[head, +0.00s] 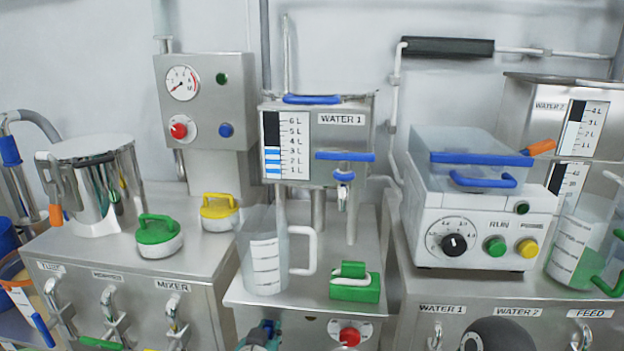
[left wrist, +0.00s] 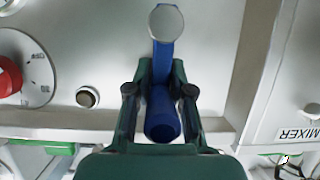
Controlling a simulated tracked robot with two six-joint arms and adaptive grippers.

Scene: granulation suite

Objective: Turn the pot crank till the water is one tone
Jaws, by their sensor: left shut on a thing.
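My left gripper (head: 262,335) is low at the front of the centre cabinet, below the counter edge. In the left wrist view my left gripper (left wrist: 160,105) is shut on a blue handle (left wrist: 162,118), one dark finger on each side. The handle joins a blue arm with a round metal end (left wrist: 166,22), like a crank. The gripper hides part of it. A shiny steel pot (head: 95,185) stands on the left counter, apart from the gripper. I cannot tell the water's tone in a pot from these views. My right gripper is not in view.
A red knob (head: 350,335) is right of my left gripper. A clear jug (head: 265,255) and a green block (head: 354,283) stand on the counter above. The WATER 1 tank (head: 345,130) is behind.

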